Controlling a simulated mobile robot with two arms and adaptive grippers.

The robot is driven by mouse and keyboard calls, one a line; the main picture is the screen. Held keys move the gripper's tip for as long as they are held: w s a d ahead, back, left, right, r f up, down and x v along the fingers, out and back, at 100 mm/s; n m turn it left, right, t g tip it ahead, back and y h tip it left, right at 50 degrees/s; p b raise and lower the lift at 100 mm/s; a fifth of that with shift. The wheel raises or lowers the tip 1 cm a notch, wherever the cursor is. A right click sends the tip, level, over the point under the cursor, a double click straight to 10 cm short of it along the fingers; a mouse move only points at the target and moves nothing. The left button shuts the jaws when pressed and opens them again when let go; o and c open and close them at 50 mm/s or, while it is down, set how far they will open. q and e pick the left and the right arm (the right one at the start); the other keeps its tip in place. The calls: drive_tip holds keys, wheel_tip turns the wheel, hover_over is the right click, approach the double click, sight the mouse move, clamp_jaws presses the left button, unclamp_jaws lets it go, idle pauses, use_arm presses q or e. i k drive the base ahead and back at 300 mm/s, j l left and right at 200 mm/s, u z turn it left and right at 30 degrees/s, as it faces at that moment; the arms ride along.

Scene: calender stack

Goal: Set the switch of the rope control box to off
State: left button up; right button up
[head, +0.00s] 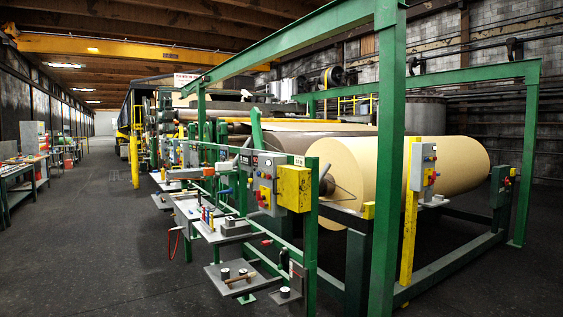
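Several control boxes show in the head view, and I cannot tell which one is the rope control box. A grey box (266,172) with coloured buttons is mounted on the green rail at the centre. A yellow box (294,188) sits just right of it. Another grey box (423,160) with red and blue controls is fixed to a yellow post at the right. Smaller boxes run along the rail farther back. The labels and switch positions are too small to read. Neither of my grippers is in view.
A large cream roll (450,165) lies behind the green frame (390,150). Low grey shelves (240,275) with small items jut out from the rail near the floor. A workbench (22,172) stands at the far left. The dark aisle floor (95,240) at left is clear.

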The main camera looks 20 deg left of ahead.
sight(258, 195)
drive_tip(key=i+j, duration=0.5)
drive_tip(key=j, duration=0.15)
drive_tip(key=i+j+u, duration=0.1)
drive_tip(key=i+j, duration=0.45)
drive_tip(key=j, duration=0.15)
drive_tip(key=i+j+u, duration=0.25)
drive_tip(key=i, duration=0.35)
drive_tip(key=i+j+u, duration=0.1)
drive_tip(key=i+u, duration=0.15)
drive_tip(key=i, duration=0.4)
